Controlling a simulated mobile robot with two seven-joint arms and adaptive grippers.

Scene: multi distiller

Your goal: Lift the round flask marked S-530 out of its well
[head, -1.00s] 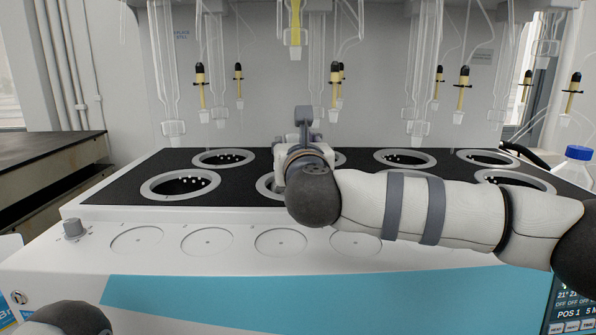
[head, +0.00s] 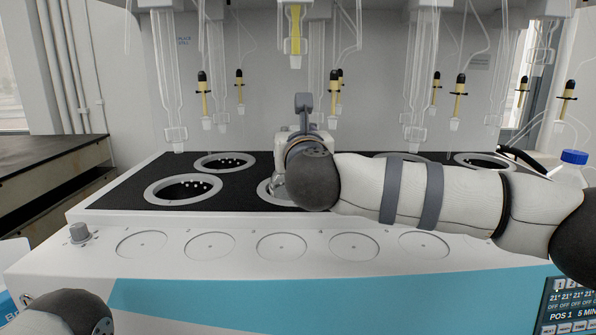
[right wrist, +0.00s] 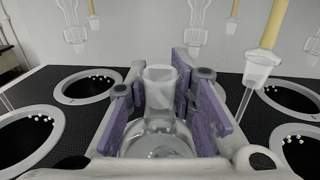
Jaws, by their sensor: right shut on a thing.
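A clear round glass flask (right wrist: 158,140) with a wide upright neck shows in the right wrist view. My right gripper (right wrist: 161,100) is shut on its neck, between purple pads. In the head view my right gripper (head: 284,168) is over the front middle well (head: 266,192), and its wrist and arm cover much of that well. A small glassy part of the flask (head: 279,186) shows beside the wrist. The flask's underside is hidden, so I cannot tell how far it sits in the well. No S-530 marking is readable. My left gripper is out of view.
Other ringed wells (head: 183,189) lie in the black top. Glass tubes (head: 171,90) and yellow-black fittings (head: 203,95) hang above and behind. The white front ledge (head: 180,222) is clear. A blue-capped bottle (head: 574,157) stands at the right.

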